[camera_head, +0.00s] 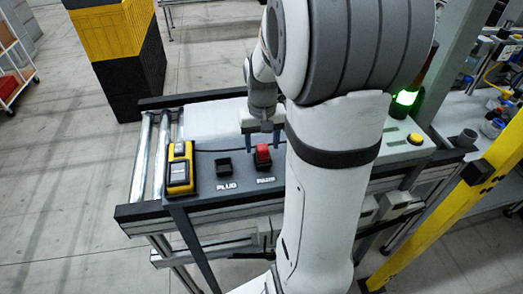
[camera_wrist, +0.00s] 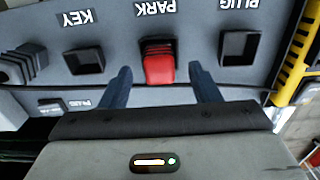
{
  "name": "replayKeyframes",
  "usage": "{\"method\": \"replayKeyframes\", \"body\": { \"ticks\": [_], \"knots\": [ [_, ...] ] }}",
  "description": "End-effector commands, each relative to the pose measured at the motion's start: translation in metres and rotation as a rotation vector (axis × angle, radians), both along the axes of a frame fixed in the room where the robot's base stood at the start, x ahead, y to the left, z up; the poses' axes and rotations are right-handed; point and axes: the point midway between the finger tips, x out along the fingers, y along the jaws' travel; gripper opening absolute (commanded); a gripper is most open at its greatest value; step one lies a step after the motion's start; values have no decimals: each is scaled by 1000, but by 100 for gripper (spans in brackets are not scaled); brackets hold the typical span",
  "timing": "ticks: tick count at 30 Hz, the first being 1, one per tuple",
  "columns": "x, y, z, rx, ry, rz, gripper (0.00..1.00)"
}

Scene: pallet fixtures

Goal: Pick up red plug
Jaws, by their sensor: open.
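The red plug (camera_head: 262,153) sits in the socket labelled PARK on the grey fixture panel (camera_head: 205,155). It also shows near the middle of the wrist view (camera_wrist: 158,66), seated in its black socket. My gripper (camera_head: 262,137) is open over the panel at the plug. In the wrist view, the blue fingers of my gripper (camera_wrist: 160,72) lie on either side of the plug, with a gap to each side. I cannot tell how high the fingertips are. An empty-looking black socket (camera_head: 223,166) labelled PLUG is left of the red plug in the head view.
A yellow and black device (camera_head: 180,172) stands at the panel's left end, beside metal rollers (camera_head: 143,155). The wrist view shows a KEY socket (camera_wrist: 85,58) and a ridged black part (camera_wrist: 25,64). A green lamp (camera_head: 406,97) and a yellow post (camera_head: 445,205) are at the right.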

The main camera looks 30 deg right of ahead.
Motion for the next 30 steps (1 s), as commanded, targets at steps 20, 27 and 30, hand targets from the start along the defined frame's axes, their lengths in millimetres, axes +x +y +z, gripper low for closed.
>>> {"method": "replayKeyframes", "body": {
  "ticks": [20, 27, 30],
  "knots": [
    [0, 0, -30, 0, 0, 2, 41],
    [0, 0, -30, 0, 0, 3, 21],
    [0, 0, -30, 0, 0, 3, 13]
  ]
}}
